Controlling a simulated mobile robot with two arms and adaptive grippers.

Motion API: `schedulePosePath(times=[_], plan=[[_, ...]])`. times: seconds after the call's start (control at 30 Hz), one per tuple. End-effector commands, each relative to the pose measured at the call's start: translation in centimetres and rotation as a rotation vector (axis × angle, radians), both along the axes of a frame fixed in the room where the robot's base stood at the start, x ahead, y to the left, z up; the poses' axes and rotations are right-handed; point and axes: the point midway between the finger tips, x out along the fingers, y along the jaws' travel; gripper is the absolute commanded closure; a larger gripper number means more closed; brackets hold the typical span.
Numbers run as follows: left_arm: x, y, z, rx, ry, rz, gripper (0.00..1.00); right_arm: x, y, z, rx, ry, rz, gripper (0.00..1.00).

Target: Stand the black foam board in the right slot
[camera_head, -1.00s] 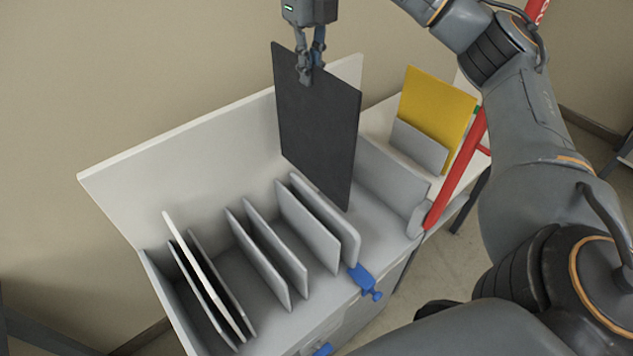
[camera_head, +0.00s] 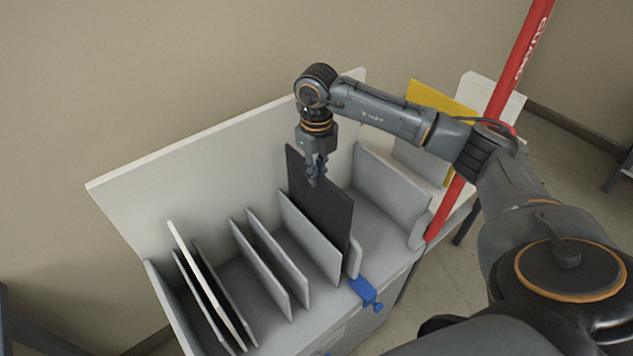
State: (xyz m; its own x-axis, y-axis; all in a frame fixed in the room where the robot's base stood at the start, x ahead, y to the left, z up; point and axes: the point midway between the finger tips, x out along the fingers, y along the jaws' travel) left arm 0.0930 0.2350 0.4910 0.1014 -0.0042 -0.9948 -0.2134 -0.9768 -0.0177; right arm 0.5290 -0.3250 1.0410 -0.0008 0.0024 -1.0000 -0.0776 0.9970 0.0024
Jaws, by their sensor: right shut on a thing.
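The black foam board (camera_head: 335,212) stands upright toward the right of the grey rack (camera_head: 375,232). Its lower part is down between two grey dividers, the left one (camera_head: 308,240) and the right one (camera_head: 354,257), which form the right slot. The left divider hides the board's lower edge, so I cannot tell whether it touches the slot floor. My right gripper (camera_head: 316,180) is shut on the board's upper edge. My left gripper is not in view.
A white board (camera_head: 205,285) stands in the left slot. Two dividers (camera_head: 262,268) form an empty middle slot. A tall pale panel (camera_head: 150,190) backs the rack. A blue clamp (camera_head: 366,292) is at the front. A yellow board (camera_head: 428,97) and red post (camera_head: 510,85) are at right.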

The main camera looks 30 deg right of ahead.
Motion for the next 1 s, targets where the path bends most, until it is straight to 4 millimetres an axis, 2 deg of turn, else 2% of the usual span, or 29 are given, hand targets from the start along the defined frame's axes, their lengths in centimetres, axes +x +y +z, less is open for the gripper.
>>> schedulePosePath(times=[0.13,0.3,0.4,0.77,0.8,0.87,0.9,1.0], plan=[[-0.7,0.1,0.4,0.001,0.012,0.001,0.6,0.0,0.1,-1.1,0.001,0.002,0.001,1.0],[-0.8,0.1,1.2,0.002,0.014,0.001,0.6,-0.1,0.1,-3.6,0.001,0.003,0.0,1.0],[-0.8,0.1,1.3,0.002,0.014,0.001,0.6,0.0,0.0,-4.5,0.0,0.001,0.0,1.0],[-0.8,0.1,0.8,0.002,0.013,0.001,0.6,0.0,0.0,-5.1,0.0,-0.001,0.001,1.0],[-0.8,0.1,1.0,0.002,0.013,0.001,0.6,0.0,0.0,-4.9,0.0,-0.001,0.001,0.85],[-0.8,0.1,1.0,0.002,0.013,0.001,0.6,0.0,0.0,-4.9,0.0,0.0,0.001,0.73],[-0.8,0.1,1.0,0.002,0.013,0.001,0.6,0.0,0.0,-4.9,0.0,0.0,0.001,0.69],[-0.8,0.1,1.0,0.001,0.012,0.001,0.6,0.0,0.0,-4.9,0.0,0.0,0.001,0.69]])
